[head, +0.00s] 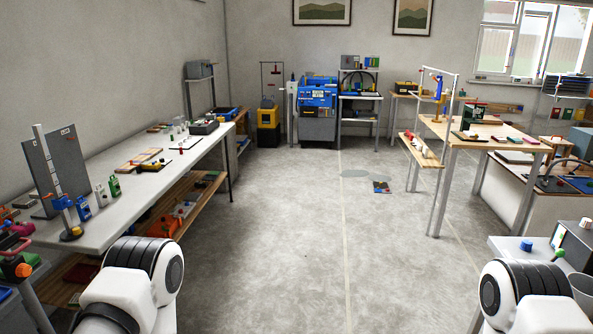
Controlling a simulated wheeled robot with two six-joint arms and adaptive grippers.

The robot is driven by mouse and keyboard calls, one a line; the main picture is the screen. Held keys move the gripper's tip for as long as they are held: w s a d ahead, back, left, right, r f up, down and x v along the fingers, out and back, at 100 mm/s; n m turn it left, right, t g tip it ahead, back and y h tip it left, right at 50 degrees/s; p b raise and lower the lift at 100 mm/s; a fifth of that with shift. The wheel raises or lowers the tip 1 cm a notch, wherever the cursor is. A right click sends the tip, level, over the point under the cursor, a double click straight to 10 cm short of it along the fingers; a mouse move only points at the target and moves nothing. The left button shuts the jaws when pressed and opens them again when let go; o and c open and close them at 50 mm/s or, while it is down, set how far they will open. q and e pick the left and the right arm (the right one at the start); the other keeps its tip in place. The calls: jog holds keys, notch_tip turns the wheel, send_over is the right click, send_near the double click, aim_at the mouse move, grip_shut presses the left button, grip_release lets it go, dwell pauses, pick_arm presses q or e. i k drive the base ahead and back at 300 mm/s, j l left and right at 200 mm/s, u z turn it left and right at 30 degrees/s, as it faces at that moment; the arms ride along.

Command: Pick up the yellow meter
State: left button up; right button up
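No object is clear enough for me to be sure it is the yellow meter. A yellow and black box-like thing (268,117) stands on the floor by the back wall, left of the blue machine. Small yellow items also show on the left bench, too small to identify. Parts of my two arms show at the bottom left and bottom right, far from the back wall. Neither of my grippers is in view.
A long white bench (140,190) with tools runs along the left wall. A blue machine (317,90) stands at the back. A wooden-topped table (490,134) is at right. The middle floor (300,230) is mostly clear, with wet-looking patches (354,173) and a small colourful item (381,187) farther back.

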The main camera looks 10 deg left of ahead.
aim_at(146, 164)
jog(key=i+u, duration=0.15)
jog(key=i, duration=0.35)
jog(key=i+u, duration=0.15)
jog(key=i, duration=0.3)
jog(key=i+u, duration=0.15)
jog(key=i, duration=0.35)
jog(key=i+l+u, duration=0.15)
jog(key=i, duration=0.3)
jog(key=i+l+u, duration=0.15)
jog(key=i, duration=0.35)
jog(key=i+l+u, duration=0.15)
jog(key=i, duration=0.3)
jog(key=i+l+u, duration=0.15)
jog(key=i+l, duration=0.15)
jog(key=i, duration=0.15)
jog(key=i+l+u, duration=0.1)
jog(key=i+u, duration=0.15)
jog(key=i+l+u, duration=0.2)
jog(key=i, duration=0.3)
